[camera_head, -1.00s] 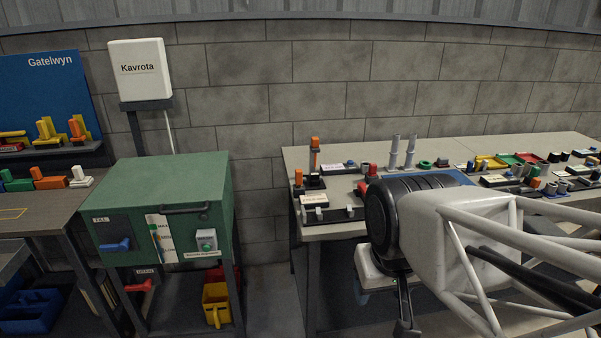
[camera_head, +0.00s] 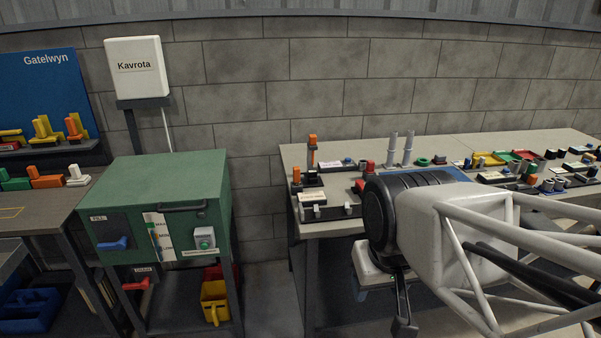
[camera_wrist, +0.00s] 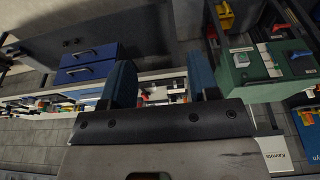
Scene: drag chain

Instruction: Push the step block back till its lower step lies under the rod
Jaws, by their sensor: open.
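I cannot make out for certain which piece is the step block or which is the rod. Small stepped pieces stand on the left bench, one orange (camera_head: 47,181) and one white (camera_head: 77,178). Two upright grey posts (camera_head: 393,150) stand on the right bench, well apart from those pieces. My gripper (camera_wrist: 160,82) is open in the wrist view, with its two blue fingers apart and nothing between them. In the head view my arm covers part of the right bench, and the fingertips are not clear there.
The right bench (camera_head: 345,230) carries many small fixtures, with a white-labelled block (camera_head: 313,198) near its front left corner. A green cabinet (camera_head: 165,182) stands between the benches. Blue drawers (camera_wrist: 88,65) show in the wrist view. A floor gap separates cabinet and right bench.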

